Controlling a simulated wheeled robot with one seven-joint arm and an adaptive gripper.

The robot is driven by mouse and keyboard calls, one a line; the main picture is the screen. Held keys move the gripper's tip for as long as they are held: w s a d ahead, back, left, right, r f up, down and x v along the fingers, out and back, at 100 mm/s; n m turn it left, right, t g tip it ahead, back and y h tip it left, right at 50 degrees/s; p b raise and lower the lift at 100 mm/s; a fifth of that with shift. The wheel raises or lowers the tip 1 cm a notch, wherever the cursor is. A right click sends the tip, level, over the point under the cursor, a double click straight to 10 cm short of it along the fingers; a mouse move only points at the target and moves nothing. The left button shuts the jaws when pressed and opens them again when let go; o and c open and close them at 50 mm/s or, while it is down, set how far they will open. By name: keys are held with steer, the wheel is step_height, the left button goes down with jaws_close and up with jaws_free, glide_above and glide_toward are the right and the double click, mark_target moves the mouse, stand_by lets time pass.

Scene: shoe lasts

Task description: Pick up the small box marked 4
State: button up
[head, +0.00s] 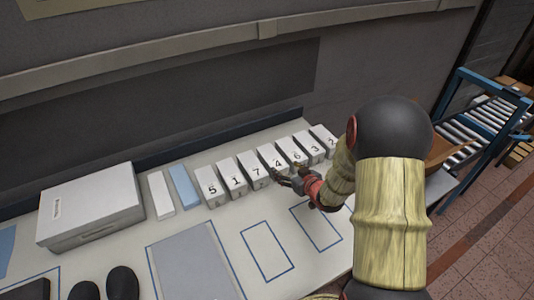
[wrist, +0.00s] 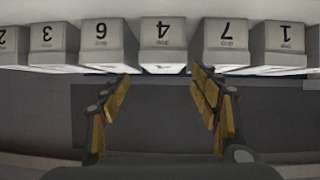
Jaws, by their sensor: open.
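The small box marked 4 (head: 270,154) stands in a row of white numbered boxes on the table, between the boxes marked 7 and 6. In the wrist view the box marked 4 (wrist: 163,36) is upside down, near the top middle. My gripper (head: 280,178) is right in front of it. In the wrist view my gripper (wrist: 160,80) is open and empty, its two fingers apart, with the box marked 4 beyond the gap between the tips. The left tip points toward the box marked 6 (wrist: 102,36), the right toward the box marked 7 (wrist: 226,36).
The neighbouring boxes stand close on both sides with narrow gaps. A large white box (head: 90,205), a narrow white box (head: 160,194) and a blue box (head: 184,187) are left of the row. Black shoe lasts (head: 122,284) lie at the front left. Outlined areas (head: 266,250) in front are bare.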

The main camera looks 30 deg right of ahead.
mark_target(272, 161)
steer(key=shift+w+f+t+y, duration=0.15)
steer(key=shift+f+t+y, duration=0.15)
steer(key=shift+f, duration=0.4)
steer(key=shift+w+a+f, duration=0.1)
steer(key=shift+w+f, duration=0.1)
steer(key=shift+w, duration=0.1)
steer(key=b+x, duration=0.2)
steer(key=x, duration=0.9)
steer(key=shift+w, duration=0.2)
steer(key=shift+r, duration=0.1)
steer(key=c, duration=0.3)
steer(key=c, duration=0.8)
steer(key=shift+o, duration=0.2)
